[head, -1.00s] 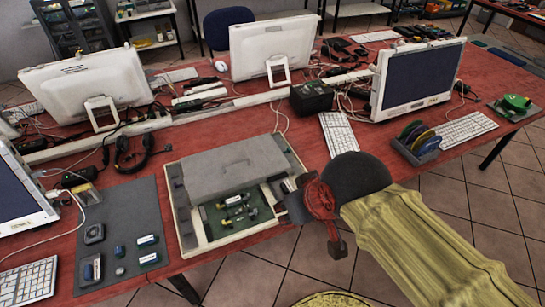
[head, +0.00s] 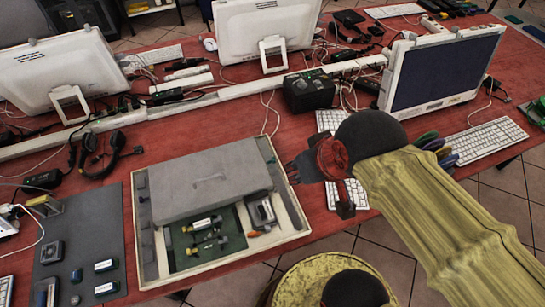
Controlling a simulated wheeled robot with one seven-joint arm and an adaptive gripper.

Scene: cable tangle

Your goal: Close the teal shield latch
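A shallow cream tray (head: 291,205) sits on the red table near its front edge. A grey cover (head: 205,178) lies over its back part. In the open front part is a green board (head: 205,248) with several small components, and a grey bracket-like part (head: 262,212) stands at the right. I cannot make out a teal latch; it may be hidden or too small. My gripper (head: 292,174), with dark fingers and a red body, is by the tray's right rim. I cannot tell whether it touches the rim or how far its fingers are apart.
A dark mat (head: 85,235) with small parts lies left of the tray. Behind are monitors (head: 445,70), a black box (head: 309,90), cables and a long white rail (head: 185,112). Bare red table (head: 200,142) shows behind the tray. A keyboard (head: 347,193) is partly behind my arm.

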